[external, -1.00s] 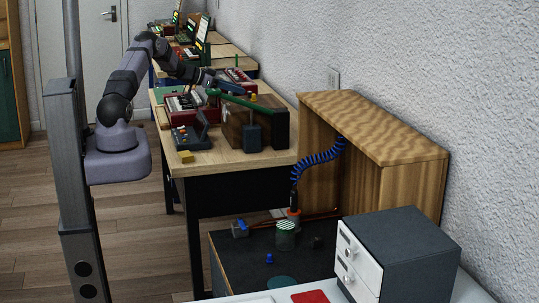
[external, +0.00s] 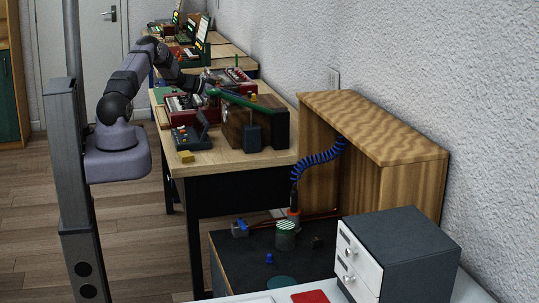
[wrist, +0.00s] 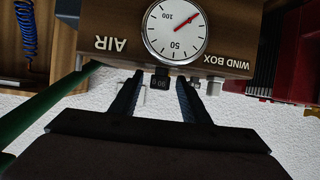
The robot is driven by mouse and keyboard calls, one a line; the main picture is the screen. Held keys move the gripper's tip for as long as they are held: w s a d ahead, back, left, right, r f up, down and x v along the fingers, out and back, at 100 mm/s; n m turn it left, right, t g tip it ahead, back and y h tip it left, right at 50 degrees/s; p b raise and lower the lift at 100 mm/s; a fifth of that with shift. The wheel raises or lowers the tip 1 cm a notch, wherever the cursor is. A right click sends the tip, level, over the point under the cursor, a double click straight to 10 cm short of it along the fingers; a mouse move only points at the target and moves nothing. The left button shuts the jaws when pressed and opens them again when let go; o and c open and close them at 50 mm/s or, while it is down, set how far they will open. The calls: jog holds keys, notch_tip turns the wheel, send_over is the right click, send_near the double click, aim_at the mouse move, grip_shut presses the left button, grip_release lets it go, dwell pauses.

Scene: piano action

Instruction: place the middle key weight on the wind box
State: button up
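The wind box (wrist: 120,25) fills the top of the wrist view, upside down, with a round gauge and the words AIR and WIND BOX. It also shows as a brown wooden box on the desk in the external view (external: 234,124). A small dark weight with a pale number (wrist: 160,83) is near the box's edge, between my fingers in the picture. My gripper (wrist: 159,94) is open, with a gap on both sides of the weight. I cannot tell how far beyond the fingertips it is. In the external view, my gripper (external: 209,90) is small and partly hidden.
A green bar (wrist: 45,108) crosses the left of the wrist view and runs over the wind box in the external view (external: 242,101). Small silvery pieces (wrist: 212,87) are near the box's edge.

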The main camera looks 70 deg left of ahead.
jog(key=shift+r, duration=0.1)
jog(key=shift+s+r, duration=0.1)
jog(key=shift+r, duration=0.05)
jog(key=b+v, duration=0.2)
jog(key=v, duration=1)
dwell(0.3)
